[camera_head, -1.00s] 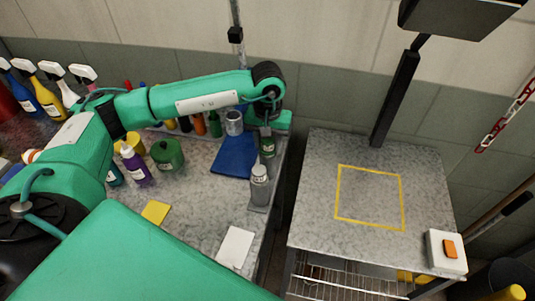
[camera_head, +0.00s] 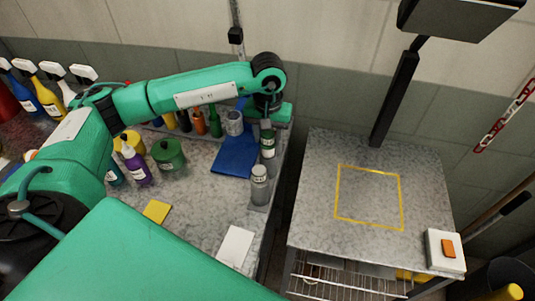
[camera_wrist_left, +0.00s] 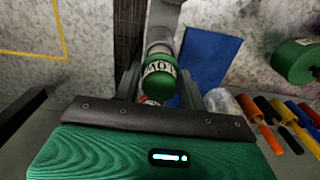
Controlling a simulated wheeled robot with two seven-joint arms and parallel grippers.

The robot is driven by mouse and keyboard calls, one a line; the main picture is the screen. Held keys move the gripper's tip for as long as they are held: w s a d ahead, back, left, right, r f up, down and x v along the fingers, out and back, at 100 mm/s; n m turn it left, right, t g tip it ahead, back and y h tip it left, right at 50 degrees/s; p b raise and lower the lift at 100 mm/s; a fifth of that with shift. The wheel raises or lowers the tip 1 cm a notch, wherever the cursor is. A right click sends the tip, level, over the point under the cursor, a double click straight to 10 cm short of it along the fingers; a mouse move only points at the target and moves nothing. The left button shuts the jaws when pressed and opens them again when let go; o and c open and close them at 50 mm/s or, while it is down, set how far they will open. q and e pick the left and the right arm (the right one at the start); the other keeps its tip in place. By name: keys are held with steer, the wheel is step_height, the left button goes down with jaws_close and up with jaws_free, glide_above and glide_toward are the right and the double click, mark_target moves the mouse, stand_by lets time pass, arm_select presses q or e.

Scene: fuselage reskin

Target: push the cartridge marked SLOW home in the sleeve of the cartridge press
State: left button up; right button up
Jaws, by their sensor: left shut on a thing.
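My left gripper (camera_wrist_left: 158,85) is shut on a green-topped cartridge (camera_wrist_left: 160,78), with a finger on each side. The cartridge's white label is upside down in the wrist view; its visible letters fit SLOW. In the head view this cartridge (camera_head: 267,140) hangs upright below my left gripper, near the bench's right edge. The cartridge's lower end is hard to make out. My right gripper is not in view.
A blue mat (camera_head: 234,156) lies left of the cartridge. A green pot (camera_head: 168,154), bottles and a grey can (camera_head: 234,122) stand farther left and behind. A gap separates the bench from a table (camera_head: 320,185) with a yellow square.

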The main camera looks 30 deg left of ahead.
arm_select(q)
steer(key=shift+r+p, duration=0.9)
steer(key=shift+r, duration=2.45)
steer(key=shift+r, duration=1.45)
